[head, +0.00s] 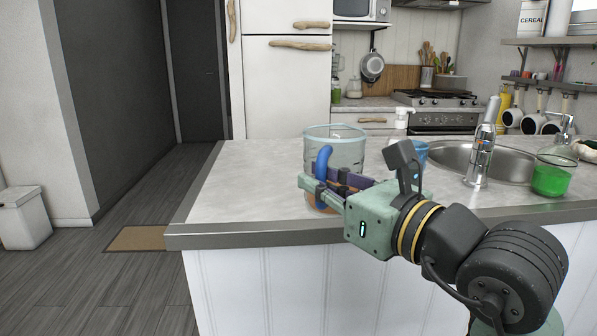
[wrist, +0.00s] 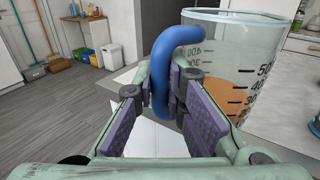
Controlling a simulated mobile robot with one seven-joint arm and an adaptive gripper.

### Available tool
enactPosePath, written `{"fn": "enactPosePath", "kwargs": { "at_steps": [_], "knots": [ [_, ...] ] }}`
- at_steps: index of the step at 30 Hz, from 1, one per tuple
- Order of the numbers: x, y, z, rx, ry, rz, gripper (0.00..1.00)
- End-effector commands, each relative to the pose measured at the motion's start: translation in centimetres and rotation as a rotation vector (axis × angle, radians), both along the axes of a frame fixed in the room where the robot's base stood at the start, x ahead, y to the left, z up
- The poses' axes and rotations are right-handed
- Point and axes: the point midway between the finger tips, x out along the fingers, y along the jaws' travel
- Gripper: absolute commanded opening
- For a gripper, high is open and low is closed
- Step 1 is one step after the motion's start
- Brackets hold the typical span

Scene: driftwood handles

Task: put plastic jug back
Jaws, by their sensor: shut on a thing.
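The plastic jug (head: 335,145) is a clear measuring jug with a blue handle and dark scale marks. It stands upright at the counter's front edge, partly hidden behind my gripper (head: 325,190). In the wrist view the jug (wrist: 240,65) fills the upper right, with something orange low inside it. My gripper (wrist: 160,100) is shut on the blue handle (wrist: 180,45), with its purple pads on either side. Whether the jug's base touches the counter is hidden.
The counter (head: 255,190) is bare left of the jug. A fridge (head: 286,80) and a stove (head: 437,98) are behind.

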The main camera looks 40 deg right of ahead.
Motion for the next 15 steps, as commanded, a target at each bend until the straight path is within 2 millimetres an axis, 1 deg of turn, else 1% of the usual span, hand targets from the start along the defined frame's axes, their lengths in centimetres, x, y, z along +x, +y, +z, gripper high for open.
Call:
{"fn": "enactPosePath", "kwargs": {
  "at_steps": [2,5,8,15],
  "knots": [
    [-0.2,0.1,0.2,-0.002,-0.005,0.005,0.0],
    [0.6,-0.2,0.1,-0.001,-0.005,0.01,0.0],
    [2.3,-1.2,-0.2,0.001,-0.004,0.012,0.0],
    [7.6,-4.4,-0.6,0.001,-0.004,0.011,0.0]
  ]
}}
